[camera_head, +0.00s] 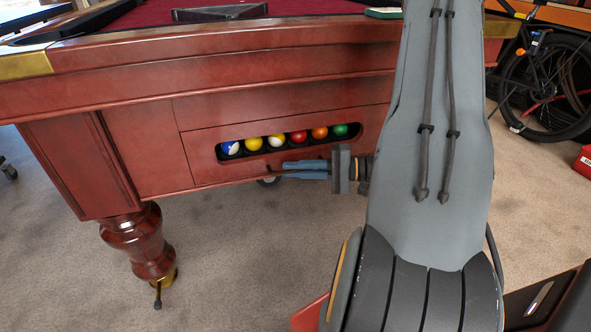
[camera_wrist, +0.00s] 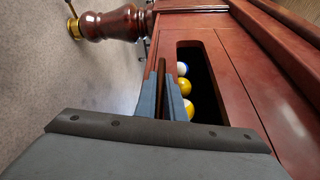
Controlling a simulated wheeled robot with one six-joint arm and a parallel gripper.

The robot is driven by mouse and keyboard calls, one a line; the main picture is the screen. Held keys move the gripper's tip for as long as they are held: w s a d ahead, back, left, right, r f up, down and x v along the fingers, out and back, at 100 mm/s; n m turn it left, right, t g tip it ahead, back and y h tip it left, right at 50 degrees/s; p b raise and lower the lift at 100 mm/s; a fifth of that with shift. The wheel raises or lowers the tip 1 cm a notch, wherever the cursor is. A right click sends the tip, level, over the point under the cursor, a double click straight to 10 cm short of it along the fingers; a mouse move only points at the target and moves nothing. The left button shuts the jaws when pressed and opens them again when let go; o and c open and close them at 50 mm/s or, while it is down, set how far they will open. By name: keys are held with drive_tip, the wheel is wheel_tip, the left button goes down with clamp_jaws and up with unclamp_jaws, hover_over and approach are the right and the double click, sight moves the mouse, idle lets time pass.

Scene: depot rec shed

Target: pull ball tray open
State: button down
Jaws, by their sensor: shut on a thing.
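The ball tray (camera_head: 203,147) is a reddish wood panel in the pool table's side, with a long rounded slot. Several coloured balls (camera_head: 278,141) sit in a row inside the slot. The tray also shows in the wrist view (camera_wrist: 237,83), where its front looks about flush with the wood around it. My gripper (camera_head: 284,170) is at the tray's lower edge, below the slot. In the wrist view my gripper (camera_wrist: 162,87) has its fingers shut on a thin brown strip along that edge. The fingers and palm hide part of the strip and some balls.
The pool table (camera_head: 110,75) stands on a turned leg (camera_head: 135,240) at the left. A triangle rack (camera_head: 220,12) lies on its red cloth. A bicycle (camera_head: 550,75) stands at the right. The carpet in front of the table is clear at the left.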

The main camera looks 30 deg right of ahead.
drive_tip(key=shift+s, duration=0.1)
drive_tip(key=s+a+p, duration=0.3)
drive_tip(key=s+p, duration=0.1)
drive_tip(key=s, duration=0.7)
drive_tip(key=s+a+p, duration=0.3)
drive_tip(key=s+p, duration=0.2)
drive_tip(key=s, duration=0.6)
drive_tip(key=shift+s+a, duration=0.35)
drive_tip(key=shift+s, duration=0.05)
drive_tip(key=c, duration=1.8)
unclamp_jaws()
drive_tip(key=shift+c, duration=0.2)
drive_tip(key=shift+d, duration=0.1)
drive_tip(key=p+v, duration=0.1)
drive_tip(key=v, duration=0.6)
drive_tip(key=shift+s+d+p, duration=0.25)
drive_tip(key=shift+d+p, duration=0.05)
drive_tip(key=shift+p, duration=0.05)
